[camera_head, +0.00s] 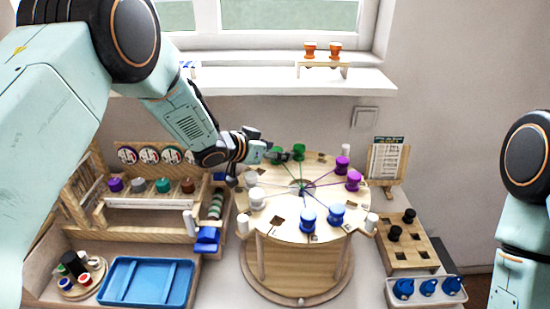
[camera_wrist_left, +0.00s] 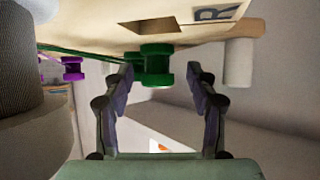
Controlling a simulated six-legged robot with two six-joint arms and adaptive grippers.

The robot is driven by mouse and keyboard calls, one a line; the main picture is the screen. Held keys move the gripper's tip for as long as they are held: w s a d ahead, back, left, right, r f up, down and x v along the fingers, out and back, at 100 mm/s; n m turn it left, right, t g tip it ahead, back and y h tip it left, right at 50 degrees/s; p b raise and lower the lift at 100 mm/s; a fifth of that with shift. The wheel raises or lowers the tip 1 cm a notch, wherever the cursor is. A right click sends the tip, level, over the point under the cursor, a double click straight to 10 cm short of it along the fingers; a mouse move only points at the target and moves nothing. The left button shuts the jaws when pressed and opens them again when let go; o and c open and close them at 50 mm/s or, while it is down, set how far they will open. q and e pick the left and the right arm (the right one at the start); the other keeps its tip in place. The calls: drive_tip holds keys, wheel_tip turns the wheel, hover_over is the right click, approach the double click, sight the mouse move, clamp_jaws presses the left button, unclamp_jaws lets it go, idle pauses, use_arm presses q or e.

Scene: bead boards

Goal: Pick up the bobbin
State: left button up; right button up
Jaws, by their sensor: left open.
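Several bobbins in green, purple, blue and white sit around a round wooden board (camera_head: 300,229), with threads running from its middle. My left gripper (camera_head: 277,158) is at the board's far left edge, beside a green bobbin (camera_head: 278,151). A second green bobbin (camera_head: 298,152) stands just right of it. In the left wrist view my left gripper (camera_wrist_left: 160,78) is open, with a green bobbin (camera_wrist_left: 155,66) between and just beyond its fingertips. I cannot tell whether the fingers touch it. A purple bobbin (camera_wrist_left: 73,69) shows farther left. My right gripper is out of view.
A wooden rack with coloured spools (camera_head: 163,186) and a blue tray (camera_head: 147,282) lie left. A wooden block with black pegs (camera_head: 409,246) and a white tray of blue items (camera_head: 427,291) lie right. A shelf (camera_head: 300,83) is behind.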

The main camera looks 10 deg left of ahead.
use_arm(q)
drive_tip(key=shift+d, duration=0.45)
drive_tip(key=shift+c, duration=0.8)
drive_tip(key=shift+w+a, duration=0.1)
drive_tip(key=c, duration=0.3)
drive_tip(key=shift+w+a+f, duration=0.1)
drive_tip(key=shift+a+f, duration=0.05)
drive_tip(key=shift+a, duration=0.15)
drive_tip(key=c, duration=0.3)
drive_tip(key=shift+d, duration=0.1)
drive_tip(key=c, duration=0.3)
drive_tip(key=shift+s+d+r, duration=0.2)
clamp_jaws()
drive_tip(key=shift+w, duration=0.1)
drive_tip(key=shift+a, duration=0.1)
